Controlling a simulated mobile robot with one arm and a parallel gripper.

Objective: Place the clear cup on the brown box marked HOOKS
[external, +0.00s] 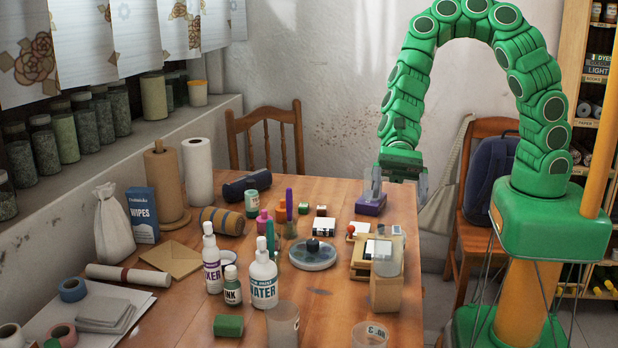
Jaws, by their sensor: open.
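A clear cup (387,261) appears upright on top of a plain brown box (386,294) near the table's right edge. No HOOKS marking can be read on the box's visible sides.
A wooden tray (359,271) with small items lies just behind the brown box. A round grey palette (312,256), a WATER bottle (263,280) and other bottles crowd the middle. A chair with a blue backpack (490,178) stands right. Bare tabletop (335,310) shows at the front.

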